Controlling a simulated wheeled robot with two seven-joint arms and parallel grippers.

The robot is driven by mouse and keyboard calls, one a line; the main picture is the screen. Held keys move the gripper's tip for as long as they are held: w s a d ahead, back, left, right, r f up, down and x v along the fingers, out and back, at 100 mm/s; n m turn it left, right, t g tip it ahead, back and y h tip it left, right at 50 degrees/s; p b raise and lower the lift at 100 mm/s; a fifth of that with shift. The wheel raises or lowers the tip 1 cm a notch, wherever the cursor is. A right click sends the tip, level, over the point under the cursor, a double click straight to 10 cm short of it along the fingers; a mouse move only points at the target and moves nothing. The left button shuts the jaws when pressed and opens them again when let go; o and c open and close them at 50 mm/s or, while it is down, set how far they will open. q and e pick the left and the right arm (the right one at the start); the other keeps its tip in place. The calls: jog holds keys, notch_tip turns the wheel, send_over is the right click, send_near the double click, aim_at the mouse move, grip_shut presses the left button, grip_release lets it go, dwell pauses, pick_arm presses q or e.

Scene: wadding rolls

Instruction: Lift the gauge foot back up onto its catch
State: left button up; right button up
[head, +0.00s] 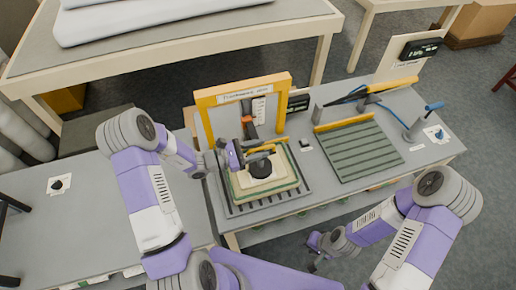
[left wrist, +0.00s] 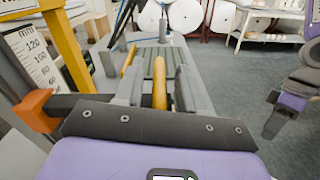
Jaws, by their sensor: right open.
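The yellow-framed thickness gauge (head: 243,90) stands on the bench, with an orange slider (head: 248,107) on its post. The slider also shows close at the left in the left wrist view (left wrist: 35,110). The dark round gauge foot (head: 261,169) is low, over the pale wadding sample (head: 282,182); whether it presses on it I cannot tell. My left gripper (head: 262,151) is just above the foot. In the left wrist view a yellow bar (left wrist: 160,87) lies between its fingers; contact is unclear. My right gripper (head: 316,257) is open and empty, off the bench's front edge.
A green ribbed tray (head: 358,150) with a yellow rear bar lies right of the gauge. A blue-handled post (head: 415,125) and a display on a board (head: 421,48) stand further right. The left bench top is mostly clear.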

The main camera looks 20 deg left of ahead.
pick_arm(q)
jog(key=shift+c, duration=0.5)
grip_shut()
jog(key=shift+w+r, duration=0.1)
notch_tip(320, 180, up, 7)
jog(key=p, duration=0.4)
jog(key=shift+r, duration=0.4)
jog(key=shift+w, duration=0.1)
jog(key=shift+r, duration=0.1)
